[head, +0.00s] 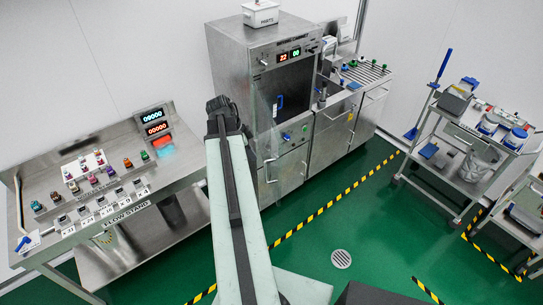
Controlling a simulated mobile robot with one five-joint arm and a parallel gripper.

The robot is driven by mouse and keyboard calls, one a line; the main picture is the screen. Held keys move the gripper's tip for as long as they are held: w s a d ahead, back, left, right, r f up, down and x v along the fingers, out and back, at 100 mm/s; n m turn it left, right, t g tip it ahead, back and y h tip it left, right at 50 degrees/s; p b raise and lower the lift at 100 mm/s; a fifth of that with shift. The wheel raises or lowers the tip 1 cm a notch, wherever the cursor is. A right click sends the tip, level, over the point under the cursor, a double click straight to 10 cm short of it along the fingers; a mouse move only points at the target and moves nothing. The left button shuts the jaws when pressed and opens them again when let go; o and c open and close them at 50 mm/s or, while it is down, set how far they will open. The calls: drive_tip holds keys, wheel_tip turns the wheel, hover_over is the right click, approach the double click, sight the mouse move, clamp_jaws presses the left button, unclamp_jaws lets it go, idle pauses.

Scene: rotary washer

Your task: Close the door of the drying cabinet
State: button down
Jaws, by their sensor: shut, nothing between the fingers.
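The drying cabinet (228,65) is a tall steel unit against the back wall, with a lit display on its upper front. Its dark upper opening shows. A clear door panel (264,117) appears swung out from the left side of the opening, so the door looks open. A blue handle (280,102) shows at the opening; I cannot tell how it joins the panel. My arm reaches up from the bottom, and its dark end, my gripper (219,104), is shut and empty. It appears left of the door in the picture; I see no clear contact.
A steel flow stand (100,222) with vials and displays is at the left. A steel counter (331,135) adjoins the cabinet on the right. A cart (468,138) stands farther right. Green floor marked with yellow-black tape is clear, with a drain (341,259).

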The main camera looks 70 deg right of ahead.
drive_tip(key=s+d+f+b, duration=0.4)
drive_tip(key=s+f+b, duration=0.2)
drive_tip(key=f+b, duration=0.3)
drive_tip(key=shift+s+f, duration=0.15)
drive_tip(key=shift+f, duration=0.1)
drive_tip(key=shift+d, duration=0.1)
